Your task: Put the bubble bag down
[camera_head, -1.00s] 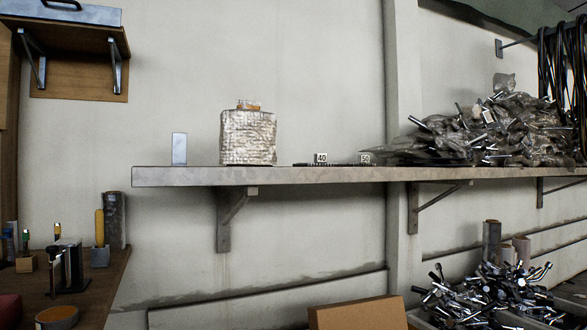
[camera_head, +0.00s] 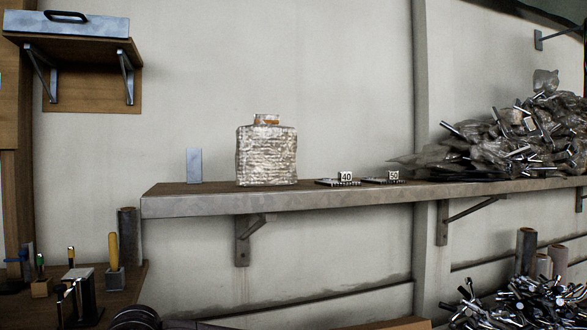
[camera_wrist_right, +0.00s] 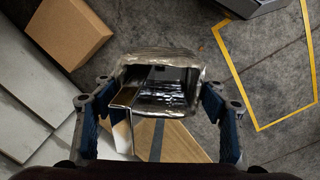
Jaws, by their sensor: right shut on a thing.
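A clear, shiny bubble bag (camera_wrist_right: 190,58) shows in the right wrist view, its open mouth towards the camera. A bent metal piece (camera_wrist_right: 128,95) is at its left side; I cannot tell how far it sits inside. My right gripper (camera_wrist_right: 160,108) has its blue-padded fingers on both sides of the bag and is shut on it. The bag is held above the floor. Neither the right gripper nor this bag can be made out in the head view. My left gripper is in no view.
A wall shelf (camera_head: 200,206) carries a wrapped silvery container (camera_head: 267,155), a small upright plate (camera_head: 194,165), tags marked 40 and 50, and a heap of bagged metal parts (camera_head: 510,145). Bare shelf lies between them. A cardboard box (camera_wrist_right: 68,32) stands on the floor.

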